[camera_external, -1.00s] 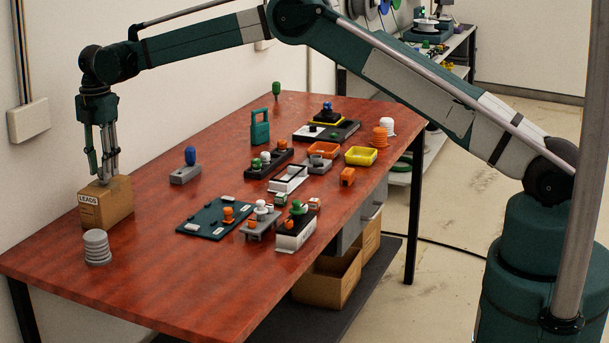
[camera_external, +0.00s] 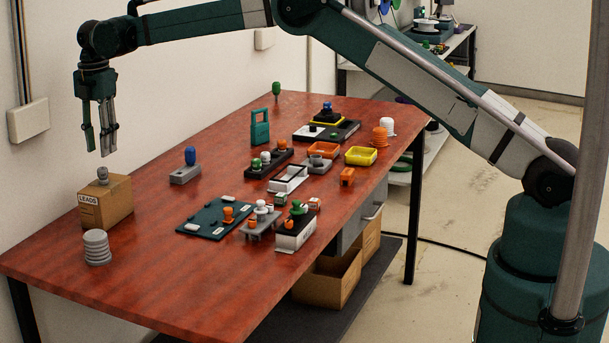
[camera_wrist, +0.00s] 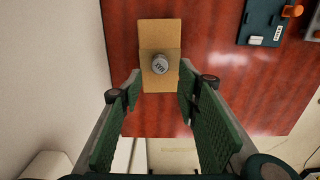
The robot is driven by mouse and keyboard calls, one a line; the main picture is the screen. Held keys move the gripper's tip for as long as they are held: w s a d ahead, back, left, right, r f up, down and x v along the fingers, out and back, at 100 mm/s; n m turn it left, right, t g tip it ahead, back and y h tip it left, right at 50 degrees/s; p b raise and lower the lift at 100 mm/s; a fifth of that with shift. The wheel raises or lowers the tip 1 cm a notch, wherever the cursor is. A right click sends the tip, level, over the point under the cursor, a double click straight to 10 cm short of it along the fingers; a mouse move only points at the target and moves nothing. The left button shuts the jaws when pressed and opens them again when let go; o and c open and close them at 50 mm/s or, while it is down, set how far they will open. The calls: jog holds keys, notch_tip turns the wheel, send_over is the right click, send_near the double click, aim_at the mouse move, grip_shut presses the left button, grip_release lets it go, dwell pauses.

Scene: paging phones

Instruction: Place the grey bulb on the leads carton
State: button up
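The leads carton (camera_external: 107,204) is a brown box marked LEADS at the left end of the red table. The grey bulb (camera_external: 102,175) rests on top of it. In the wrist view the bulb (camera_wrist: 160,64) sits near the middle of the carton's top (camera_wrist: 158,30). My gripper (camera_external: 97,152) hangs above the carton, apart from the bulb. Its fingers are spread with nothing between them, and in the wrist view the open gripper (camera_wrist: 157,100) is also empty.
A grey ribbed stack (camera_external: 97,247) stands in front of the carton. A grey block with a blue knob (camera_external: 187,166) and a dark green board (camera_external: 214,217) are to the right. The wall is close behind the carton. The table's front left is clear.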

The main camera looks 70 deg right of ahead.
aim_at(102, 168)
jog(key=shift+r, duration=2.8)
